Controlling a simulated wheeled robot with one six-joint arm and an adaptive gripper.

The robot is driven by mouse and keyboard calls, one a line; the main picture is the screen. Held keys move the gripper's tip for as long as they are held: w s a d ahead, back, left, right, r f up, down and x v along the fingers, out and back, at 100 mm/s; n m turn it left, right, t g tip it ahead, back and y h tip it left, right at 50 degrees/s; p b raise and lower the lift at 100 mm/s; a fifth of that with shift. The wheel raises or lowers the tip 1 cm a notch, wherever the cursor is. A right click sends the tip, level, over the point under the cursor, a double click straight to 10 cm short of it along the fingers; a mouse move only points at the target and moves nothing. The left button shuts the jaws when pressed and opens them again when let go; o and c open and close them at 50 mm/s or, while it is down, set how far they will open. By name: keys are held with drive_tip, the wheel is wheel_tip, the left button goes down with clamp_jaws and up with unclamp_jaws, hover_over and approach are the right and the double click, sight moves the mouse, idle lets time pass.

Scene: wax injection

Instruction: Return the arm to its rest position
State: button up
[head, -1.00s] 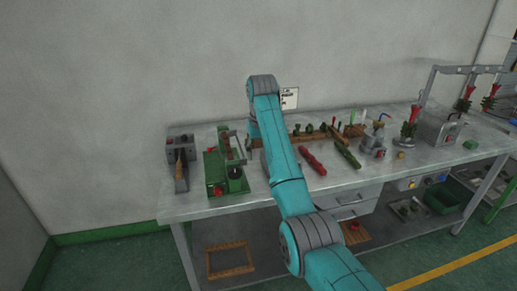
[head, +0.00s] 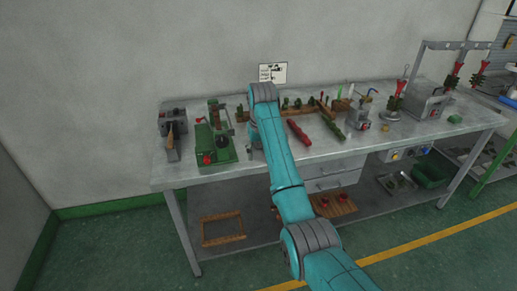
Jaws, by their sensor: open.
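My teal arm (head: 286,185) reaches up from the bottom of the head view and bends at a grey elbow joint (head: 264,92) in front of the far side of the workbench (head: 225,176). Beyond that joint the arm folds down toward the bench top. My gripper cannot be made out; the arm's own links hide its end, and no held object shows.
Left of the arm stand a grey device (head: 172,125) and a green machine (head: 214,148). Right of it lie a red bar (head: 298,131) and a green bar (head: 332,124), with a metal pot (head: 361,117) beyond. A wooden frame (head: 222,228) lies on the lower shelf.

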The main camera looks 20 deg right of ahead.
drive_tip(key=s+f+t, duration=0.2)
drive_tip(key=s+f, duration=0.3)
drive_tip(key=f, duration=0.7)
drive_tip(key=s+f+t, duration=0.1)
drive_tip(key=s+f, duration=0.4)
drive_tip(key=f, duration=0.8)
drive_tip(key=s+f+t, duration=0.2)
drive_tip(key=s+f, duration=0.3)
drive_tip(key=s, duration=0.5)
drive_tip(key=s+f+t, duration=0.1)
drive_tip(key=s+f, duration=0.5)
drive_tip(key=s, duration=0.4)
drive_tip(key=s+r+t, duration=0.2)
drive_tip(key=s+r, duration=0.1)
drive_tip(key=s, duration=0.8)
drive_tip(key=s+r+t, duration=0.2)
drive_tip(key=s+r, duration=0.2)
drive_tip(key=s, duration=0.6)
drive_tip(key=s+r+t, duration=0.3)
drive_tip(key=s+r, duration=1.2)
drive_tip(key=r, duration=0.4)
drive_tip(key=shift+r, duration=0.15)
